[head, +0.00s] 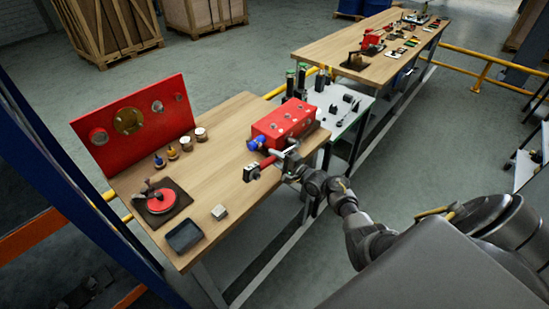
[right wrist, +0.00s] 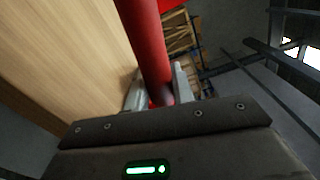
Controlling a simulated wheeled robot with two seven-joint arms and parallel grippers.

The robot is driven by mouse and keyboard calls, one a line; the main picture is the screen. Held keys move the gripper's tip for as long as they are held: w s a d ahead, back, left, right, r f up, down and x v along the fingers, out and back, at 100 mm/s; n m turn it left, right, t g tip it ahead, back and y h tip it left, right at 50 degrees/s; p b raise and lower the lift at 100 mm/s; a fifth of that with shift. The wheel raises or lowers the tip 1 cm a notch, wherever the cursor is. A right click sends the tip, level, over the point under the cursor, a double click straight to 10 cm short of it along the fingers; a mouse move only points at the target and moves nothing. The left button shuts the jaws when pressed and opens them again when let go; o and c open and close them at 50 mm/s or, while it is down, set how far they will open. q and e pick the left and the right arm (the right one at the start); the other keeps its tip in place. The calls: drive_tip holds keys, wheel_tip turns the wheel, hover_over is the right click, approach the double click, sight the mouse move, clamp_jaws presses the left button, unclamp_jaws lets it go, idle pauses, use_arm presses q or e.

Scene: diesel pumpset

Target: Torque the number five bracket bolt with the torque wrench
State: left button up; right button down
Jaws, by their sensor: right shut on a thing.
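My right gripper (head: 282,160) is at the front edge of the near wooden bench. It is shut on a red bar (head: 267,162), apparently the torque wrench. In the right wrist view the red bar (right wrist: 150,45) runs up and away from between the jaws (right wrist: 158,92). A dark, pale-faced block (head: 250,173) shows at the bar's left end; I cannot tell if they are joined. A red block (head: 283,122) with several round fittings on top stands just behind the gripper. I cannot make out the number five bolt. My left gripper is not in view.
A blue cylinder (head: 257,143) sits at the red block's left. A red upright panel (head: 135,120), small pots, a red disc (head: 161,201) and a dark tray (head: 184,236) are further left. The bench middle (head: 222,170) is clear. A pale tool table (head: 345,118) stands behind.

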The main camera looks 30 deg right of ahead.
drive_tip(key=shift+d+r+m+p, duration=0.1)
drive_tip(key=shift+r+m+p, duration=0.3)
drive_tip(key=shift+r+p, duration=0.25)
drive_tip(key=shift+f, duration=0.1)
drive_tip(key=shift+s+d+p, duration=0.25)
drive_tip(key=shift+s+p, duration=0.2)
drive_tip(key=shift+s, duration=0.2)
drive_tip(key=p+v, duration=0.1)
drive_tip(key=v, duration=0.2)
drive_tip(key=shift+s+p, duration=0.15)
drive_tip(key=shift+p, duration=0.2)
drive_tip(key=shift+d, duration=0.1)
